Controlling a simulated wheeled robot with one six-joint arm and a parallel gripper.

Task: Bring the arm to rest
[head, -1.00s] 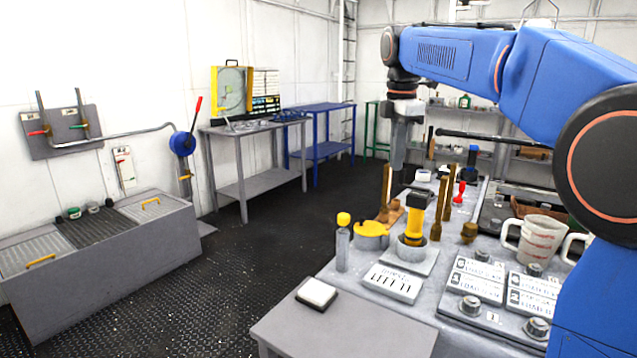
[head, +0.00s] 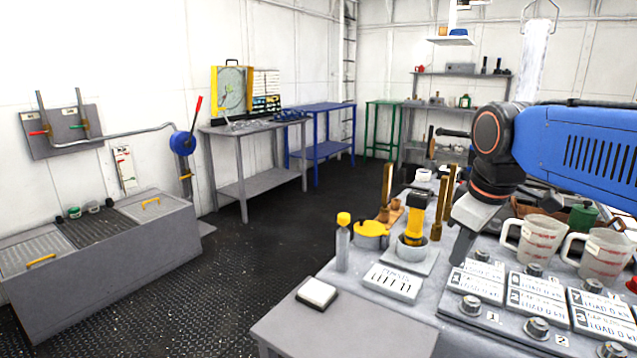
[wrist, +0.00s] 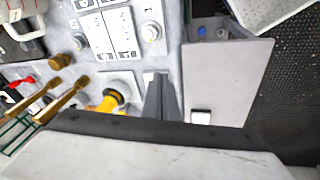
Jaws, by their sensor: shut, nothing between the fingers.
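My gripper (head: 461,250) is in the head view at the right, over the grey bench with the labelled load panel. It points down and slightly left, and its fingers are together and empty. In the wrist view the closed fingers (wrist: 160,98) show at the centre, above the bench top beside the yellow-topped device. My blue arm reaches in from the right edge of the head view. It hides part of the bench's back right.
Close to the gripper stand a yellow cylinder (head: 414,226), brass rods (head: 449,192) and two measuring jugs (head: 541,243). A lower grey table (head: 345,328) with a white pad (head: 317,292) adjoins the bench. The dark floor (head: 245,240) at left centre is clear.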

